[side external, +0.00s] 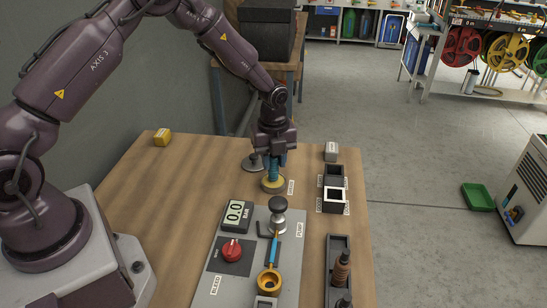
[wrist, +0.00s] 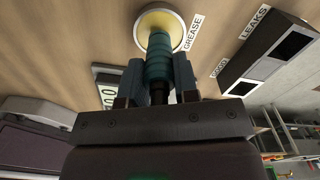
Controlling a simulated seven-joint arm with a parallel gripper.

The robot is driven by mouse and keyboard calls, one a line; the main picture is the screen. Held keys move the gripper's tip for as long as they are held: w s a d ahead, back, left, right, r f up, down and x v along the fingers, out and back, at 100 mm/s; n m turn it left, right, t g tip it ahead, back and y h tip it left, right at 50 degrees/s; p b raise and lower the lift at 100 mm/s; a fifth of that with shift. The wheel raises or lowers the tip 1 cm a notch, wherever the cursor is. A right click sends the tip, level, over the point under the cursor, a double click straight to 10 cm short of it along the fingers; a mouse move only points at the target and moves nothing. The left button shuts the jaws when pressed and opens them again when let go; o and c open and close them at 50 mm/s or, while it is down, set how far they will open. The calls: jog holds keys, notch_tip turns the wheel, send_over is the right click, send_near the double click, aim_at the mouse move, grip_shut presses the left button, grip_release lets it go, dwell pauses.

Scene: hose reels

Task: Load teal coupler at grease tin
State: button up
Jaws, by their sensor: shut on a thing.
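My gripper (side external: 274,160) points down over the wooden table and is shut on the teal coupler (side external: 273,170). The coupler is ribbed and upright, and it also shows between the two fingers in the wrist view (wrist: 159,62). Its lower end is over the grease tin (side external: 273,186), a shallow round tin with pale yellow grease. In the wrist view the tin (wrist: 149,22) is beside its GREASE label, and the coupler's end overlaps the grease. I cannot tell whether the end touches the grease or hangs just above it.
Two open bins (side external: 334,200), labelled GOOD and LEAKS in the wrist view, stand right of the tin. A panel (side external: 205,290) in front carries a 0.0 gauge (side external: 237,214), a red knob (side external: 232,249) and a yellow ring fitting (side external: 268,282). The table's left side is mostly clear.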

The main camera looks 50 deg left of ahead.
jog(key=shift+f, duration=0.45)
dwell(1.1)
jog(key=shift+r, duration=0.1)
jog(key=shift+r, duration=3.5)
